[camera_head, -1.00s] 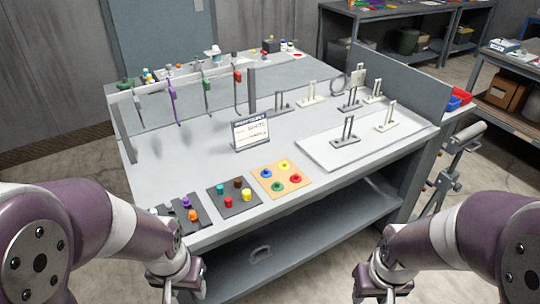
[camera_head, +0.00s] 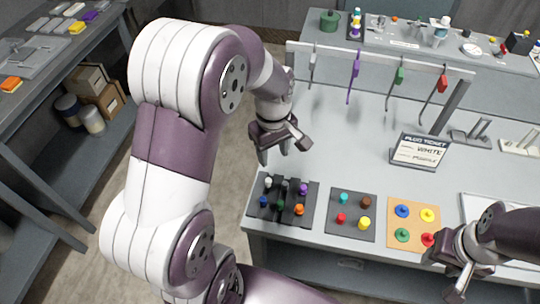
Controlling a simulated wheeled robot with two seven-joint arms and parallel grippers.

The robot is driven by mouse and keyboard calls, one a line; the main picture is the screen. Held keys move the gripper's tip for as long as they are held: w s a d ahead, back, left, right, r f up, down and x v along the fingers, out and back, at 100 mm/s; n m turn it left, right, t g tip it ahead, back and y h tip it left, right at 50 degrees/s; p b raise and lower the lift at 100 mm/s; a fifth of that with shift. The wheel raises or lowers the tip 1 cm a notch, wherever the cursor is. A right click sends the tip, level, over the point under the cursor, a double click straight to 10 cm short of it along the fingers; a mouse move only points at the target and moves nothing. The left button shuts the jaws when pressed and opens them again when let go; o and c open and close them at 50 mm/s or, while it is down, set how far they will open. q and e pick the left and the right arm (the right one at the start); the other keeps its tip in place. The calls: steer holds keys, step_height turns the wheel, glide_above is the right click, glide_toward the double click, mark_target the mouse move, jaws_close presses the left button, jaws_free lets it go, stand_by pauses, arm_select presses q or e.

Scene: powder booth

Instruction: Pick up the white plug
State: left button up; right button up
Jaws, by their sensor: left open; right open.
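The white plug (camera_head: 268,182) stands at the back left of the left dark plug tray (camera_head: 311,206), among several coloured plugs. My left gripper (camera_head: 284,152) is open and empty, above the bench and just behind that tray in the picture. It is apart from the white plug. My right gripper (camera_head: 450,278) is open and empty near the front edge of the bench, at the lower right. The plug ticket (camera_head: 420,151) stands on the bench and reads "WHITE".
A second dark tray (camera_head: 345,232) and an orange board (camera_head: 391,241) with coloured plugs stand to the right. A rail (camera_head: 380,57) with hanging tools crosses the bench behind. The grey bench top (camera_head: 350,145) is clear between ticket and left gripper.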

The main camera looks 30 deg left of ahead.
arm_select(q)
steer(key=w+n, duration=0.1)
steer(key=n, duration=0.2)
glide_above(269, 180)
steer(key=f, duration=0.4)
steer(key=d+f+p, duration=0.1)
steer(key=f, duration=0.2)
steer(key=shift+f, duration=0.1)
steer(key=f, duration=0.2)
steer(key=a+f+p, duration=0.1)
steer(key=f, duration=0.1)
steer(key=shift+s+a+f, duration=0.15)
steer(key=shift+f, duration=0.2)
steer(key=shift+w+f, duration=0.15)
steer(key=shift+w, duration=0.05)
jaws_close()
arm_select(e)
step_height(269, 180, up, 2)
steer(key=shift+a+r, duration=0.1)
steer(key=shift+r, duration=0.05)
